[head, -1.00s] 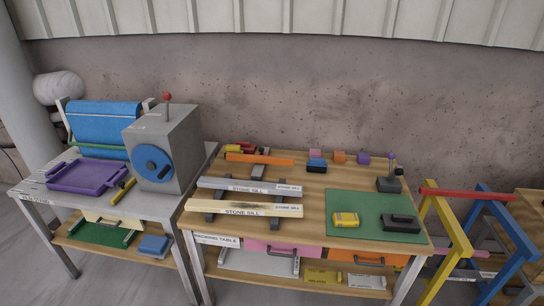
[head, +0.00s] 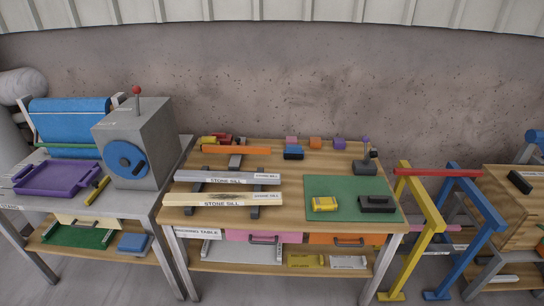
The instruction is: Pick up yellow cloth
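No plainly recognisable yellow cloth shows. A flat yellow piece (head: 306,260) with dark marks lies on the lower shelf of the packing table; it may be the cloth, but it is too small to tell. A small yellow block-like thing (head: 325,204) with a pale top sits on the green mat (head: 345,187), left of a black tool (head: 377,204). Neither of my grippers is in view.
The wooden packing table (head: 290,225) holds two stone sills (head: 225,199) on dark supports. A white flat piece (head: 348,262) lies right of the flat yellow piece. A grey machine (head: 150,140) stands left; yellow and blue trestles (head: 470,205) stand right.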

